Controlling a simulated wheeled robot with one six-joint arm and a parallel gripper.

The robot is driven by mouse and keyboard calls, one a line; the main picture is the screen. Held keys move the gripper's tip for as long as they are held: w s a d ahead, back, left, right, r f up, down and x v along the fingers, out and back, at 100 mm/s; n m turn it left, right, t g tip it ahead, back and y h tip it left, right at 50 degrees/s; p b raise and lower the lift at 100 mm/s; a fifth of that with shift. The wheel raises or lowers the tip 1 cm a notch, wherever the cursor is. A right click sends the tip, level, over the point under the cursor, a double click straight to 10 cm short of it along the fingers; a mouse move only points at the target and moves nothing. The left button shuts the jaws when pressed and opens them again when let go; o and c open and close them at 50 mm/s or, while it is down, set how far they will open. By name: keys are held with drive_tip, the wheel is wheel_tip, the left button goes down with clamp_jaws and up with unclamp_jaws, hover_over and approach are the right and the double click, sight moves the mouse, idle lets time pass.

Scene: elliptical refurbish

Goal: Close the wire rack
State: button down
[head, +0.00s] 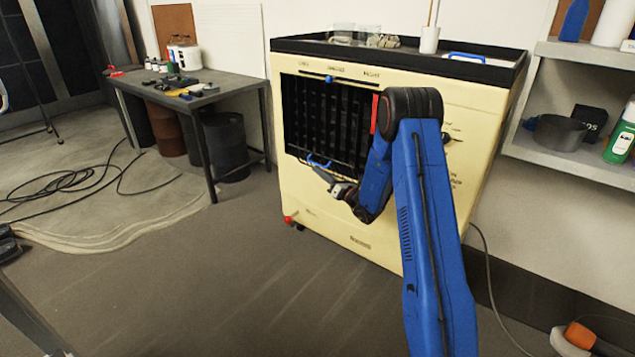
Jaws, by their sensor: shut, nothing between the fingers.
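A cream cabinet (350,215) with a black top tray stands in the middle of the head view. Its front has a dark opening with upright black bars, which looks like the wire rack (318,115). A blue knob (329,79) sits at the top edge of the bars and a blue handle (318,160) at the bottom edge. My gripper (317,171) is shut and empty, just below the blue handle; I cannot tell if it touches it. My blue arm hides the right side of the cabinet front. How far the rack stands open is unclear.
A workbench (225,88) with tools and bottles stands left, with dark drums (225,145) under it. Black cables (90,180) lie on the left floor. A shelf (590,165) with a pot (560,132) is at the right. The floor before the cabinet is clear.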

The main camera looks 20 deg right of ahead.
sight(331, 163)
drive_tip(key=r+m, duration=0.1)
drive_tip(key=w+d+r+m+h, duration=0.1)
drive_tip(key=d+r+m, duration=0.1)
drive_tip(key=m, duration=0.1)
drive_tip(key=shift+w, duration=0.3)
drive_tip(key=shift+w+d+r+m+h, duration=0.35)
drive_tip(key=shift+d+m, duration=0.2)
drive_tip(key=shift+m, duration=0.25)
drive_tip(key=shift+w+d+r, duration=0.35)
drive_tip(key=shift+w+d, duration=0.05)
drive_tip(key=shift+d, duration=0.15)
drive_tip(key=shift+r, duration=0.1)
drive_tip(key=shift+d, duration=0.1)
